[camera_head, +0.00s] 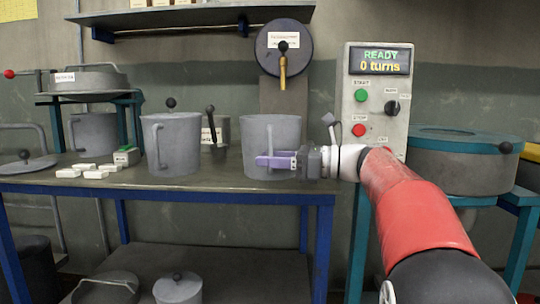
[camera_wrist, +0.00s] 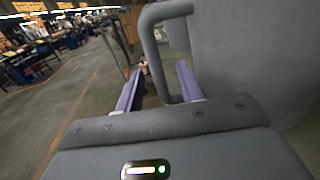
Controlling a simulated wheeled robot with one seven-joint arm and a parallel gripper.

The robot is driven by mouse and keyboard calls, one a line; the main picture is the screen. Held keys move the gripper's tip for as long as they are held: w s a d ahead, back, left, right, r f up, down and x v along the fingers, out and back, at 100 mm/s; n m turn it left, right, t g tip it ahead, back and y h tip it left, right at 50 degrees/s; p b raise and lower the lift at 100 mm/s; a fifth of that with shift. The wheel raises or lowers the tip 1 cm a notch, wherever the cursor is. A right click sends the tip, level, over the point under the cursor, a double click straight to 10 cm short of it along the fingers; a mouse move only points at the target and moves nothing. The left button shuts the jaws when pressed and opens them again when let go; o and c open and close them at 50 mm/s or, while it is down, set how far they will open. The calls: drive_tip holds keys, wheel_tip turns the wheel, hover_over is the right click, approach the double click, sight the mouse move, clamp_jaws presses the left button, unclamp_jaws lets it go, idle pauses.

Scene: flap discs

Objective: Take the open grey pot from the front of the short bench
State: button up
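A grey pot (camera_head: 270,131) stands upright near the right end of the blue-legged bench (camera_head: 225,182). No lid shows on it. My gripper (camera_head: 262,160) is at its front, pointing left, with purple fingers. In the wrist view, the pot's wall (camera_wrist: 245,50) fills the right side, and its looped handle (camera_wrist: 152,50) rises between the spread fingers of my gripper (camera_wrist: 158,82). The fingers are open and do not appear closed on the handle. The handle is hidden in the head view. A similar grey pot (camera_head: 175,150) stands to the left, a dark knob above its rim.
Several white blocks (camera_head: 95,174) and a green-topped box (camera_head: 126,156) lie on the bench's left part. A control box (camera_head: 375,100) reading "READY 0 turns" stands behind my arm. A wheel-like disc (camera_head: 284,47) hangs above the pot. Lidded pots (camera_head: 178,290) stand below the bench.

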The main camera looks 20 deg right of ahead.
drive_tip(key=shift+x, duration=1.2)
clamp_jaws()
drive_tip(key=shift+r, duration=0.15)
wheel_tip(320, 180, up, 10)
drive_tip(key=p, duration=0.4)
